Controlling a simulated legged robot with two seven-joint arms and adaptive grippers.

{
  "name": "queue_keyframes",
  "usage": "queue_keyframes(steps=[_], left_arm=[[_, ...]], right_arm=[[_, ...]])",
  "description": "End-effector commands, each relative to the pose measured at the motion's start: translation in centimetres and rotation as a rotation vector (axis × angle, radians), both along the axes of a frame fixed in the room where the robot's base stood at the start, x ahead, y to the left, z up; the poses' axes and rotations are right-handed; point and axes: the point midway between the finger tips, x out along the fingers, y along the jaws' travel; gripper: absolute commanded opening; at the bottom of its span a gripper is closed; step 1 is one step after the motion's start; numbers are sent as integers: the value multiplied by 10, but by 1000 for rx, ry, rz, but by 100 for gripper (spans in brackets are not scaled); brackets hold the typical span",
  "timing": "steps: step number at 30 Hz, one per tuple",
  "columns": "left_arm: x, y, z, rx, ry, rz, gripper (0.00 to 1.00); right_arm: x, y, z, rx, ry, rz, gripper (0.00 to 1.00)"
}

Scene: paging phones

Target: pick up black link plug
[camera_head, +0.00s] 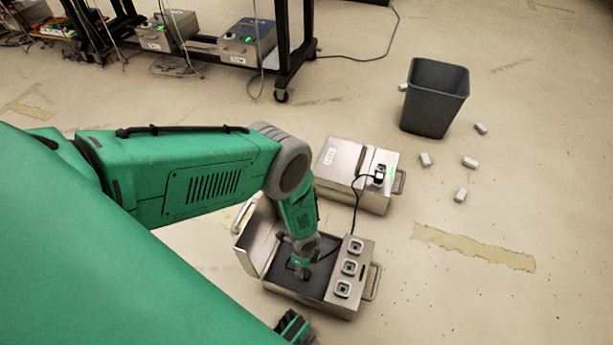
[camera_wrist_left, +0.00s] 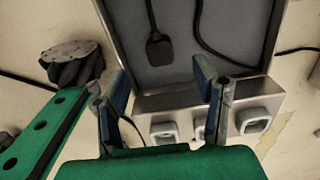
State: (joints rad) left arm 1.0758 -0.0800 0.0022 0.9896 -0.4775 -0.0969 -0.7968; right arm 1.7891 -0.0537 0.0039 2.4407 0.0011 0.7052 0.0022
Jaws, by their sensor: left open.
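The black link plug (camera_wrist_left: 160,47) lies on the dark floor of an open silver case (camera_wrist_left: 275,45), its cable running up out of the left wrist view. The case also shows in the head view (camera_head: 362,248), with its lid raised on the left. My left gripper (camera_wrist_left: 162,88) is open and empty, its fingers spread above the case's edge with the plug beyond and between them. In the head view the left gripper (camera_head: 300,268) points down into the case, and I cannot make out the plug there.
Square sockets (camera_head: 349,267) line the case's right side. A closed silver case (camera_head: 340,163) stands behind it, with a black cable joining the two. A grey bin (camera_head: 436,97) and several small white blocks (camera_head: 469,162) are at the right. A black rack (camera_head: 285,60) stands behind.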

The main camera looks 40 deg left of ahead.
Motion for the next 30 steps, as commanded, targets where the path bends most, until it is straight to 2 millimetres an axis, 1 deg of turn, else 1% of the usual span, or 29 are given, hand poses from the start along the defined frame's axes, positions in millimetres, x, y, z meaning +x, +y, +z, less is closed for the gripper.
queue_keyframes(steps=[1,3,8,16,20,26,27,29,30], left_arm=[[0,2,-13,-3,-1,4,55],[0,3,-20,-5,-1,5,55],[-1,3,-29,-7,-1,4,55],[-2,-1,-68,-3,-1,5,55],[-2,-1,-76,-3,-2,4,55],[-2,0,-76,-6,0,4,55],[-2,0,-76,-6,0,4,52],[-2,0,-76,-7,-1,4,31],[-2,0,-76,-7,-1,4,16]], right_arm=[[0,0,-8,0,0,0,40],[0,0,-12,0,0,0,40],[0,1,-16,1,0,1,40],[0,1,-40,1,0,1,40],[0,1,-45,1,0,1,40],[0,1,-44,1,0,1,40],[0,1,-43,1,0,1,40],[0,1,-43,1,0,1,40],[0,1,-43,1,0,1,40]])
